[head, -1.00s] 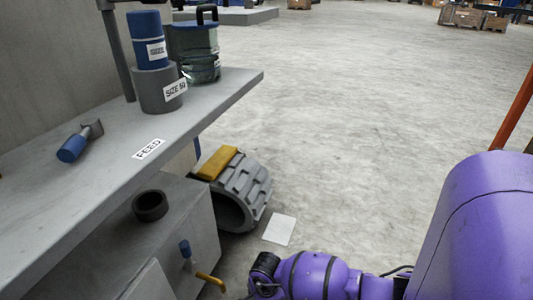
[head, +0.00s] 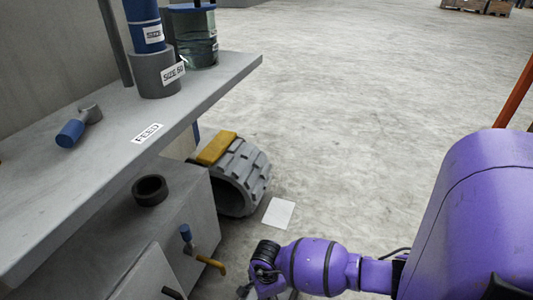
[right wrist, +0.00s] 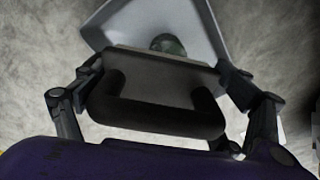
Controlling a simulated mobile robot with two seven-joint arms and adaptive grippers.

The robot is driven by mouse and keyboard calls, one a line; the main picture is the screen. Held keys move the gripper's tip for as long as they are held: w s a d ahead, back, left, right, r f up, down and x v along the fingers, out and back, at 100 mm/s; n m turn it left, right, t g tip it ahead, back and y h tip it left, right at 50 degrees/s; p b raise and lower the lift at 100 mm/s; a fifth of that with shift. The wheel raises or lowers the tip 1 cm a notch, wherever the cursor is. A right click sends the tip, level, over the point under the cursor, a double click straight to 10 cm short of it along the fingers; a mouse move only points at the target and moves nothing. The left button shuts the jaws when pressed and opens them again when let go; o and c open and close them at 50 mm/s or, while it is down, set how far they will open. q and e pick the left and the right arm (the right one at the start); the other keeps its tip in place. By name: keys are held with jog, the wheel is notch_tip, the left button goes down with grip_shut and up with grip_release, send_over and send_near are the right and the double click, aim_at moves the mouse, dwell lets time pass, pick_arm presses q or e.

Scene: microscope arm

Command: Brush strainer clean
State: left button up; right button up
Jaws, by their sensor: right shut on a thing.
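My right gripper (head: 256,289) is at the bottom of the head view, partly cut off by the frame edge. In the right wrist view its fingers (right wrist: 155,95) are on both sides of a thing with a dark U-shaped handle (right wrist: 155,117) and a pale flared body (right wrist: 195,25). A small round greenish thing shows beyond the handle. I cannot tell whether the held thing is the strainer or a brush. A blue-handled grey tool (head: 78,126) lies on the bench. No strainer is clearly identifiable. My left gripper is not in view.
The grey bench (head: 215,85) carries a blue cylinder in a grey sleeve (head: 157,75) and a glass jar (head: 197,40). A black ring (head: 149,190) sits on the lower cabinet. A ribbed grey drum (head: 240,175) with a yellow block (head: 215,148) stands on the floor. Open floor lies right.

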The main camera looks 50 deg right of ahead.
jog(key=shift+s, duration=0.15)
dwell(0.3)
jog(key=shift+w+d+f+b, duration=0.1)
jog(key=shift+w+d+b, duration=0.15)
jog(key=shift+w, duration=0.2)
jog(key=shift+w+d+b, duration=0.2)
jog(key=shift+w+b, duration=0.05)
jog(key=shift+w, duration=0.2)
jog(key=shift+w+d, duration=0.2)
jog(key=shift+w, duration=0.2)
jog(key=shift+s, duration=0.1)
jog(key=shift+s+a+p, duration=0.4)
jog(key=shift+s+p, duration=0.05)
jog(key=shift+s, duration=0.2)
jog(key=shift+s+a+p, duration=0.35)
jog(key=shift+s+p, duration=0.1)
jog(key=shift+s, duration=0.2)
jog(key=shift+w, duration=0.1)
